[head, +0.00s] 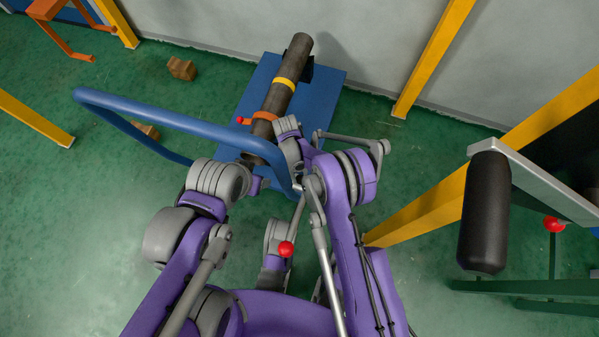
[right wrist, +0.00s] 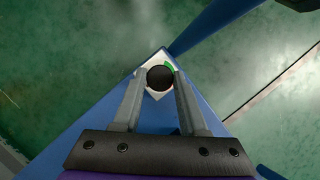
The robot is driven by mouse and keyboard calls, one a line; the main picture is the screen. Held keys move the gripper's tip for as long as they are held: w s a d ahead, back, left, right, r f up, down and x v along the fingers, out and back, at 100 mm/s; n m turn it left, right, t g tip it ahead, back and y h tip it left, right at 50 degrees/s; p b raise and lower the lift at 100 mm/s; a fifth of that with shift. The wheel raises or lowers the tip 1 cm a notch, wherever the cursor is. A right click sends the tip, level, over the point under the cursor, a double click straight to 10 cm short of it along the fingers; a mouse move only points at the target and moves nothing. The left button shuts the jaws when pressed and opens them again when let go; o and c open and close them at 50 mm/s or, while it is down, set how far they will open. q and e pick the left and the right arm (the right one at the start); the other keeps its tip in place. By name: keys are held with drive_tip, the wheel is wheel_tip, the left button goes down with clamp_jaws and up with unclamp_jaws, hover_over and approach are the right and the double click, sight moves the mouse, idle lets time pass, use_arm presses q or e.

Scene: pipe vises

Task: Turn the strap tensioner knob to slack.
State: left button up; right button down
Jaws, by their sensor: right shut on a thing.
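In the right wrist view a round dark knob (right wrist: 160,78) sits on a white plate (right wrist: 154,94) with a green arc at its upper right edge. The plate is on a blue surface. My right gripper (right wrist: 160,75) has one finger on each side of the knob and is shut on it. The finger contact and any pointer on the knob are too small to make out. In the head view my arms cover this spot, so the knob and right fingers are hidden there. My left arm reaches in beside the right one, but its gripper is hidden.
A dark pipe (head: 273,104) with a yellow band and an orange strap (head: 265,116) leans over a blue base plate (head: 322,85). A blue tube frame (head: 150,115) crosses at left.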

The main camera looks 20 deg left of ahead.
drive_tip(key=shift+c, duration=2.2)
unclamp_jaws()
drive_tip(key=p+v, duration=0.2)
drive_tip(key=v, duration=0.8)
drive_tip(key=shift+r, duration=0.4)
drive_tip(key=shift+a, duration=0.1)
